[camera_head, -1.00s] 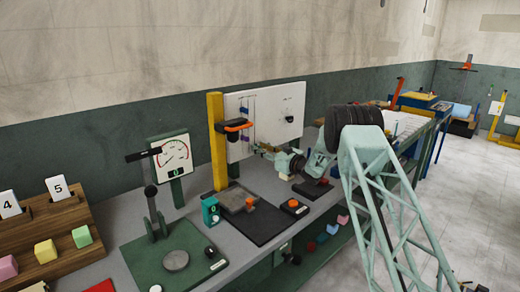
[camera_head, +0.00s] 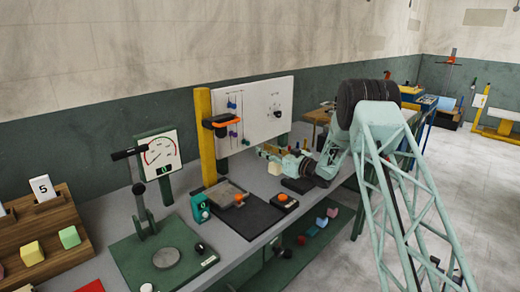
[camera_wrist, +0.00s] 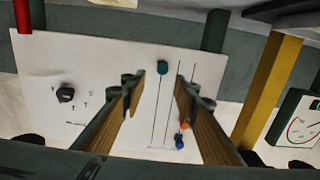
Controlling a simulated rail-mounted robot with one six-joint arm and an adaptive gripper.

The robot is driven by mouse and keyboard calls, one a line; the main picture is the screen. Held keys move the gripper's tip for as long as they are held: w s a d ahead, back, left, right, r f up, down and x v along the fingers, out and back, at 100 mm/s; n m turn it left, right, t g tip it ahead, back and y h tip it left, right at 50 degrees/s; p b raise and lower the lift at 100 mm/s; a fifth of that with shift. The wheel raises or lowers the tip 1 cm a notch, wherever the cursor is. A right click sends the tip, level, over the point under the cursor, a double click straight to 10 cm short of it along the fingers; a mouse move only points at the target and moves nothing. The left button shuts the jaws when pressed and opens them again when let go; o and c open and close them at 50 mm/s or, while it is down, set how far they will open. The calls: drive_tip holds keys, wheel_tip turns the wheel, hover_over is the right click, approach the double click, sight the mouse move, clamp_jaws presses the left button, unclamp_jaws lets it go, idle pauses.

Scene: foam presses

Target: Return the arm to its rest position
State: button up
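My gripper (camera_head: 265,151) is in front of the white board, above the bench, at the end of my pale green arm. In the wrist view, my gripper (camera_wrist: 159,85) has its two wood-coloured finger pads well apart. Nothing is held between them. The white board (camera_wrist: 110,60) with sliders and a dark knob fills the space behind the fingers. My arm is extended over the bench (camera_head: 232,246) and comes from the right. The fingers look small in the head view.
The yellow post (camera_head: 206,140) with its orange and black clamp (camera_head: 221,123) stands left of my gripper. The white board (camera_head: 262,100) is behind it.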

drive_tip(key=shift+s+d, duration=0.25)
drive_tip(key=shift+s, duration=0.05)
